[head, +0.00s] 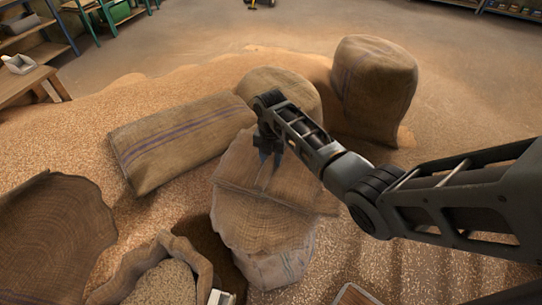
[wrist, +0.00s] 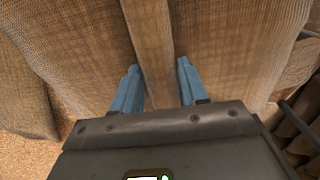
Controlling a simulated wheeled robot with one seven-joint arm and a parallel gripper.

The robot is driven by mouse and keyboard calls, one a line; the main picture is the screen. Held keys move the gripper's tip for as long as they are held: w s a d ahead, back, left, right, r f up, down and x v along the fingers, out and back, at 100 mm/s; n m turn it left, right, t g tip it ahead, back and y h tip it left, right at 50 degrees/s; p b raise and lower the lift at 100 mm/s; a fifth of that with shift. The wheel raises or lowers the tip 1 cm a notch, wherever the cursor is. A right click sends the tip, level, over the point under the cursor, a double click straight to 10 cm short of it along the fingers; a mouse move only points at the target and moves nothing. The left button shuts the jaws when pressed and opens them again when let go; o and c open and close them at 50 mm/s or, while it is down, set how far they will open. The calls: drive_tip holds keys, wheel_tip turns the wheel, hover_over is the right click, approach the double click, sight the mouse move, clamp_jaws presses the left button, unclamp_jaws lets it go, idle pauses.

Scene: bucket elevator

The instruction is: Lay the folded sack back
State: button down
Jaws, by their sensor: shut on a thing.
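The folded sack (head: 245,213) is brown burlap. It lies flat in layers near the middle of the head view, on top of a paler bundle (head: 280,268). My gripper (head: 267,170) points down at its upper part. In the wrist view, a raised ridge of burlap, part of the folded sack (wrist: 150,45), runs between the blue fingers of my gripper (wrist: 161,88). The gripper is shut on this ridge. Whether the sack is lifted there I cannot tell. My arm hides part of the sack's right side.
A full striped sack (head: 185,140) lies to the left on the grain heap (head: 90,135). Another full sack (head: 375,85) stands behind right, and a rounded one (head: 285,88) behind my gripper. An open sack of grain (head: 165,280) is at front left, beside a draped sack (head: 50,235).

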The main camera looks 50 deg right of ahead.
drive_tip(key=shift+f, duration=0.1)
drive_tip(key=c, duration=0.6)
unclamp_jaws()
wheel_tip(320, 180, up, 13)
